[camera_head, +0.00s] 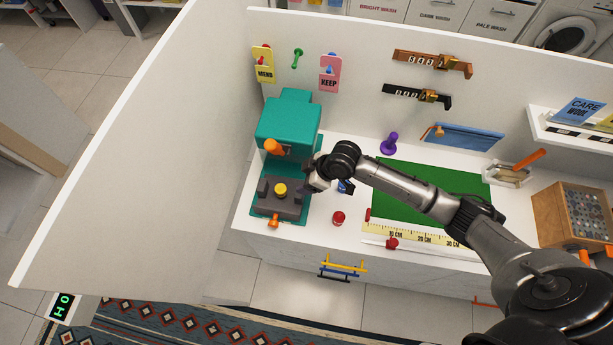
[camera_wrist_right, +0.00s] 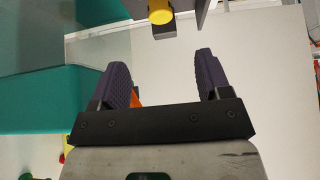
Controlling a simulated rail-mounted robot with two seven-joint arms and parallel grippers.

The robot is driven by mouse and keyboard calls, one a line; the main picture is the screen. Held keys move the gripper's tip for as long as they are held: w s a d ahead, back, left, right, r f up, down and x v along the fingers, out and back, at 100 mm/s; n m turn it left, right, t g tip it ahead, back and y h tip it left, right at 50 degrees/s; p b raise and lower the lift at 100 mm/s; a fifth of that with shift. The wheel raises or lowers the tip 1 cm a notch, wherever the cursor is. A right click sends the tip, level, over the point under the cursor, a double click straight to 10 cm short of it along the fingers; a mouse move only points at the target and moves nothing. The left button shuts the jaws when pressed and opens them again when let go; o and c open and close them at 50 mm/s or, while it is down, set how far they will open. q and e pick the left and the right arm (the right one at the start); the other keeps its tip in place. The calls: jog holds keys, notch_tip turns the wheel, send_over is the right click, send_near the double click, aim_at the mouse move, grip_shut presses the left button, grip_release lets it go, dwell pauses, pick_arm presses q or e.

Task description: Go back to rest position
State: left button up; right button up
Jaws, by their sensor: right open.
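My right arm reaches in from the lower right in the head view. Its gripper (camera_head: 314,178) hangs just right of a teal machine (camera_head: 290,122) with an orange handle (camera_head: 273,147). In the right wrist view the gripper (camera_wrist_right: 164,80) has its two dark ribbed fingers spread apart with nothing between them. A yellow knob (camera_wrist_right: 160,12) shows beyond the fingers at the top. It also tops the machine's grey block (camera_head: 279,207) in the head view. My left gripper is not in view.
A red-capped object (camera_head: 338,218), a purple knob (camera_head: 388,143) and a green mat (camera_head: 462,183) with a yellow ruler (camera_head: 412,233) are on the white counter. A wooden tray (camera_head: 562,213) stands at right. A tall white panel (camera_head: 130,130) stands at left.

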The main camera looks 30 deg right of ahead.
dwell(0.4)
jog(key=s+d+r+m+t+h+p, duration=0.1)
jog(key=s+r+m+t+h+p, duration=0.15)
jog(key=r, duration=0.55)
jog(key=s+r+m+t+h+p, duration=0.1)
jog(key=s+r+m+h, duration=0.2)
jog(key=r, duration=0.5)
jog(key=s+a+f+m+g+p, duration=0.1)
jog(key=s+p, duration=0.3)
jog(key=s, duration=0.7)
jog(key=s+f+g+p, duration=0.1)
jog(key=s+g+p, duration=0.2)
jog(key=s, duration=0.8)
jog(key=shift+a+f+m+g+y+p, duration=0.35)
jog(key=shift+f+y+p, duration=0.05)
jog(key=shift+y, duration=0.05)
